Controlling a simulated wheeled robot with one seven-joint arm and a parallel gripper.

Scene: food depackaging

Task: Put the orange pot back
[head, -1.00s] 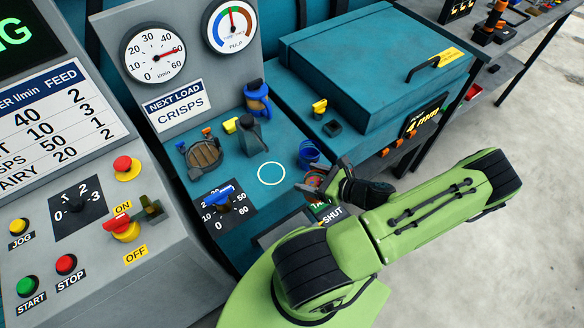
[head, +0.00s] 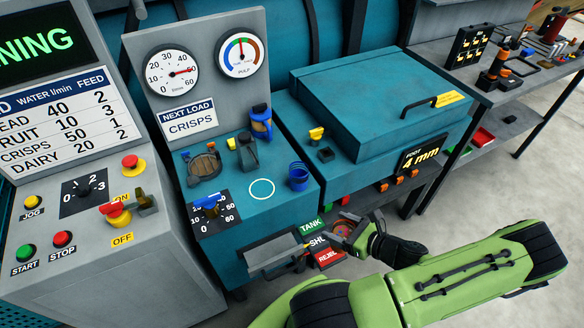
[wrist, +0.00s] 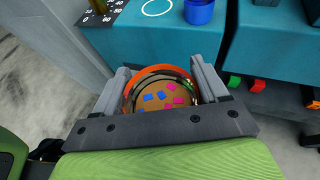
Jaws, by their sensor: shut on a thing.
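My gripper (head: 352,234) is shut on the orange pot (head: 343,228), out in front of the teal counter's front edge. In the wrist view the orange pot (wrist: 133,84) sits between the two grey fingers (wrist: 160,90), its round opening facing the camera. Brown stuff with blue and pink bits shows inside it. A white ring (head: 262,189) is marked on the teal counter (head: 240,215) and is empty; it also shows at the top of the wrist view (wrist: 157,7). A blue pot (head: 298,177) stands right of the ring.
A pull-out tray (head: 272,254) and TANK, SHUT and partly hidden red labels are low on the counter front, left of my gripper. A dark jug (head: 247,155), a blue-and-brown container (head: 261,122) and a round lidded item (head: 203,164) stand behind the ring. A teal lidded box (head: 385,105) is at right.

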